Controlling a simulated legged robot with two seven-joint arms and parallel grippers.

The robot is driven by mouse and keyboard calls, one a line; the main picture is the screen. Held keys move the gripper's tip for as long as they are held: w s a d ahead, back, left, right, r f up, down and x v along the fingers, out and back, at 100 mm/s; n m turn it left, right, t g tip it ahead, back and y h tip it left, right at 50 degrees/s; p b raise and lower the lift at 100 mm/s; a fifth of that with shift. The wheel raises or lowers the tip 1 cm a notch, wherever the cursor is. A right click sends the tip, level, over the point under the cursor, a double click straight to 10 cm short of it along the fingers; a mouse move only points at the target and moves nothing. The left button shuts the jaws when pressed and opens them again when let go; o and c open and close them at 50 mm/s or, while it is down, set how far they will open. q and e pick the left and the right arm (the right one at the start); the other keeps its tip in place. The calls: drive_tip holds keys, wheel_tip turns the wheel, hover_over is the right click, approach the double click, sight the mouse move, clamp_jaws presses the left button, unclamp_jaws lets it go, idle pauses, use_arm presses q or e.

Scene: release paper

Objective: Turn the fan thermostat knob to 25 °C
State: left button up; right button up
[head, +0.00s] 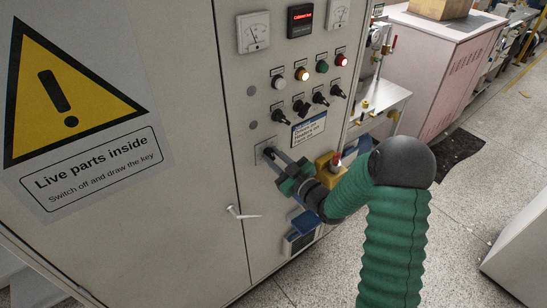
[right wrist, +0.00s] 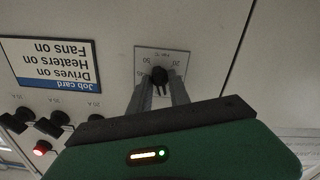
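The fan thermostat knob (right wrist: 159,75) is small, round and black on a pale scale plate (right wrist: 143,57) in the right wrist view, which shows the panel upside down. In the head view the knob (head: 269,152) sits low on the grey cabinet panel. My right gripper (right wrist: 160,85) is at the knob, its two grey fingers apart, one on each side of it. Narrow gaps seem to show between fingers and knob. The pointer's setting is unclear. My left gripper is out of view.
Above the knob are a job card (head: 308,130), several black switches, lamps and meters. A yellow box with a red button (head: 328,164) stands close beside my right gripper. A door handle (head: 241,213) sticks out at lower left.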

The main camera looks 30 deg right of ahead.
drive_tip(key=shift+d+f, duration=0.1)
clamp_jaws()
drive_tip(key=shift+f+n+b, duration=0.15)
drive_tip(key=shift+n+b, duration=0.25)
drive_tip(key=shift+b, duration=0.25)
drive_tip(key=n+b, duration=0.3)
drive_tip(key=b, duration=0.1)
drive_tip(key=n+b, duration=0.4)
drive_tip(key=b, duration=0.1)
drive_tip(key=n+b, duration=0.3)
drive_tip(key=b, duration=0.2)
drive_tip(key=shift+a+f+n, duration=0.2)
drive_tip(key=shift+f+n, duration=0.1)
drive_tip(key=shift+n, duration=0.1)
drive_tip(key=shift+r+n+b, duration=0.1)
drive_tip(key=shift+n+b, duration=1.2)
drive_tip(key=shift+b, duration=0.15)
